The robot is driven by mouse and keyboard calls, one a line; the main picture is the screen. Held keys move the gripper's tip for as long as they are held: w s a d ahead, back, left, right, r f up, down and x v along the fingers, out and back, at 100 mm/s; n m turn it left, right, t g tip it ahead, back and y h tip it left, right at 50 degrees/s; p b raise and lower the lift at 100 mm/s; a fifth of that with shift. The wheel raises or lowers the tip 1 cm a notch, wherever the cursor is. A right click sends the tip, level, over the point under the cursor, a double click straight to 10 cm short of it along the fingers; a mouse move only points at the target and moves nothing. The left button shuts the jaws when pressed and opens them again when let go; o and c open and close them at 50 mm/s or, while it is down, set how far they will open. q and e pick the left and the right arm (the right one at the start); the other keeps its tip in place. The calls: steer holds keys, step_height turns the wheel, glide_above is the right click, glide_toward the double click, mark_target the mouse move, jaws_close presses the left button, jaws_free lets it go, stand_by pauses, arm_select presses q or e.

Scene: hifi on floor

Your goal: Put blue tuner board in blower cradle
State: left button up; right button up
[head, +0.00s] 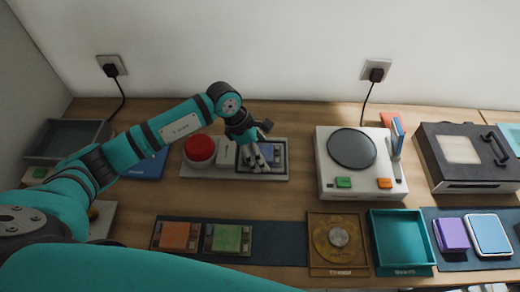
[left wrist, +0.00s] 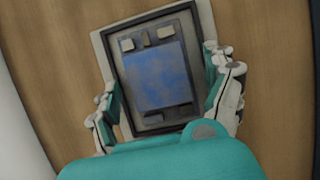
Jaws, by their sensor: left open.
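The blue tuner board (left wrist: 157,75) lies flat inside a dark recess with a pale grey rim, which I take to be the blower cradle (left wrist: 108,65). In the head view the board (head: 268,151) is partly hidden by my left gripper (head: 258,165). The cradle is at the right end of a grey base (head: 215,172) with a red dome button (head: 200,148) and a white block. In the left wrist view my left gripper (left wrist: 163,75) is open, its fingers apart on either side of the cradle. I cannot tell whether they touch it. My right gripper is out of view.
A white device with a round dark plate (head: 352,150) stands to the right, then a black box (head: 468,155). In front are orange (head: 175,236) and green boards (head: 226,238), a brown disc tray (head: 338,262) and a teal tray (head: 401,240). Bare wood lies between.

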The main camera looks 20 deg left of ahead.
arm_select(q)
steer(key=shift+r, duration=0.3)
steer(key=b+v, duration=0.2)
steer(key=v, duration=0.9)
steer(key=shift+r, duration=0.35)
steer(key=shift+a, duration=0.15)
